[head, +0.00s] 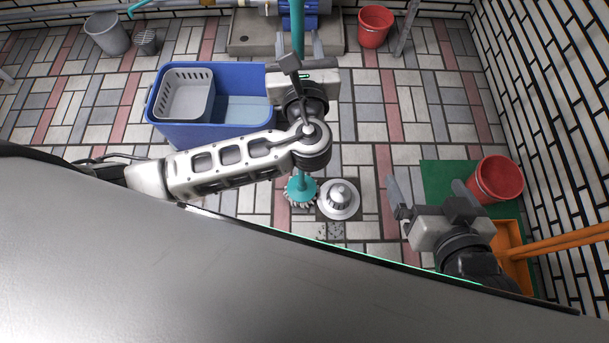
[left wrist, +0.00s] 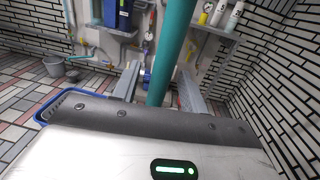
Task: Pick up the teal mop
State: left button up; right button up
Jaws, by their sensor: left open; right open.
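The teal mop stands upright, with its teal handle (head: 298,35) rising past my left gripper and its round fringed head (head: 301,190) on the tiled floor. My left gripper (head: 298,45) is open at the handle. In the left wrist view the handle (left wrist: 174,50) runs between the two spread fingers, with a gap visible toward the right finger. Part of the handle is hidden behind my left gripper and arm. My right gripper (head: 427,188) is open and empty, low at the right, apart from the mop.
A blue tub (head: 215,135) with a grey basket (head: 185,95) stands left of the handle. A silver domed object (head: 339,199) sits beside the mop head. Red buckets (head: 374,27) stand at the back and right (head: 498,180), with an orange-handled tool (head: 560,242) near the right gripper.

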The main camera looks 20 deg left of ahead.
pick_arm(q)
jog(key=shift+w+a, duration=0.15)
jog(key=shift+w, duration=0.3)
jog(key=shift+s+r, duration=0.1)
grip_shut()
jog(key=shift+r, duration=0.1)
